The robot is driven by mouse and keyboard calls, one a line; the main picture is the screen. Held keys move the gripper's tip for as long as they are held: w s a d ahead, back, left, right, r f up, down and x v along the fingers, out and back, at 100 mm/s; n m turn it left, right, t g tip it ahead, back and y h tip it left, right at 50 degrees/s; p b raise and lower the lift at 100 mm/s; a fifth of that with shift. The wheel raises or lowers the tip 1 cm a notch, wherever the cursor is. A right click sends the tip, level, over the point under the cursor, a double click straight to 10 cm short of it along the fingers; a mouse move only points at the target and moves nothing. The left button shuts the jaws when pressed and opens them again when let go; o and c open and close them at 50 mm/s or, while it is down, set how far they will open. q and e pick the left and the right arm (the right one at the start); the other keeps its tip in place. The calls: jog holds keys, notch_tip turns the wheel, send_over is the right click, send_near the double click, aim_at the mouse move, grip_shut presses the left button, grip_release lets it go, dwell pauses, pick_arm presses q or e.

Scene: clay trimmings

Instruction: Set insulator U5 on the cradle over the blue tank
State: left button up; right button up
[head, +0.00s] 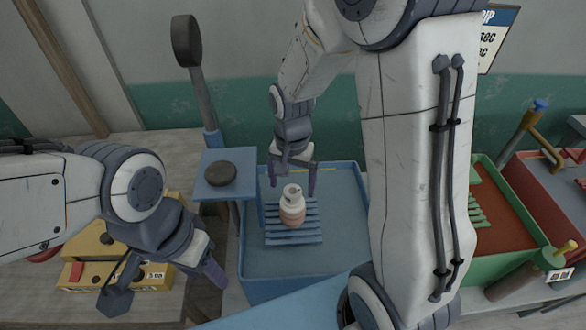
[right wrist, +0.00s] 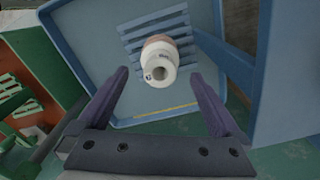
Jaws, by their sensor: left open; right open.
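A white insulator with a tan lower part (head: 292,207) stands upright on the blue slatted cradle (head: 305,238) over the blue tank (head: 344,175). It also shows from its top end in the right wrist view (right wrist: 160,62), with a small dark mark too small to read surely. My right gripper (head: 292,188) is open, just behind the insulator in the head view. In the right wrist view its two fingers are apart, with the insulator beyond them and clear space on both sides. My left gripper (head: 165,288) is open and empty at the lower left, over the bench.
Yellow blocks (head: 100,240) lie on the bench under my left arm. A blue stand with a dark round disc (head: 221,174) rises left of the tank. A green-rimmed tank with red-brown contents (head: 500,210) stands at right, partly hidden by my right arm.

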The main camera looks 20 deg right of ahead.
notch_tip(320, 180, up, 6)
jog(key=shift+f, duration=0.2)
dwell(0.4)
